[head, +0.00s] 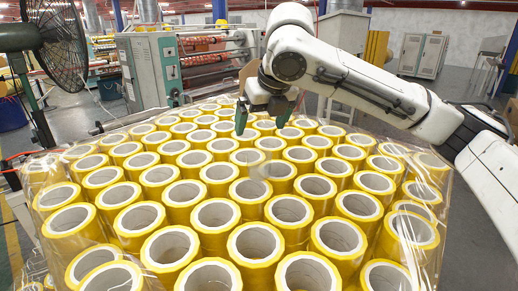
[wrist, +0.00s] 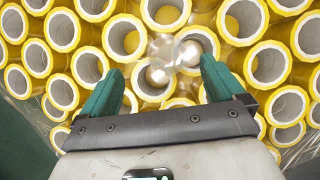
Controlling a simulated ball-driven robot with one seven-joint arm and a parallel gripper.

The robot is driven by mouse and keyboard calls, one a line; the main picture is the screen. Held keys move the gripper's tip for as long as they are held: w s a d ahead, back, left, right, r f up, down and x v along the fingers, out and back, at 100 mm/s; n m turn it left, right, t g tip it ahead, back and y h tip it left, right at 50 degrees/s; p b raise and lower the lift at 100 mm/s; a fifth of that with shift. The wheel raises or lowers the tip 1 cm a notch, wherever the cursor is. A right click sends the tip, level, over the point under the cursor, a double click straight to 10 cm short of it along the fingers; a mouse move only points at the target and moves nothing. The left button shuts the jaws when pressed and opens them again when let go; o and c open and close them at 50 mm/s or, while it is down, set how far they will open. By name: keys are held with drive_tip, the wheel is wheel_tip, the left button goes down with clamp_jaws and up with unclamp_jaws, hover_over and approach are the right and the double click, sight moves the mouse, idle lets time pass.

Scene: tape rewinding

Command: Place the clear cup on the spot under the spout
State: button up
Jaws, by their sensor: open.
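A clear, see-through object that looks like the cup (wrist: 176,58) shows in the wrist view, just beyond and between my fingertips. It is faint against the yellow rolls, with bright glints on it. In the head view a faint clear shape (head: 259,168) shows among the rolls below my gripper. My gripper (head: 262,122) has two green fingers pointing down, spread apart with nothing between them. It also shows open in the wrist view (wrist: 163,70). I cannot make out a spout or a marked spot in either view.
Many upright yellow tape rolls (head: 213,215) with hollow cores stand packed together, with clear film around their outer edge. A black fan (head: 62,40) stands at the left. A grey-green machine (head: 150,68) and a cabinet (head: 422,54) stand behind. Floor is open at the back right.

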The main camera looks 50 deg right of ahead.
sight(259, 162)
drive_tip(key=shift+n+g, duration=0.3)
drive_tip(key=shift+g, duration=0.1)
drive_tip(key=f, duration=0.7)
drive_tip(key=shift+w+d+f+p, duration=0.15)
drive_tip(key=shift+w+d+p, duration=0.05)
drive_tip(key=shift+d+p, duration=0.2)
drive_tip(key=shift+p+x, duration=0.85)
drive_tip(key=shift+x, duration=1.95)
drive_tip(key=shift+c, duration=0.4)
drive_tip(key=c, duration=1)
drive_tip(key=shift+c, duration=0.2)
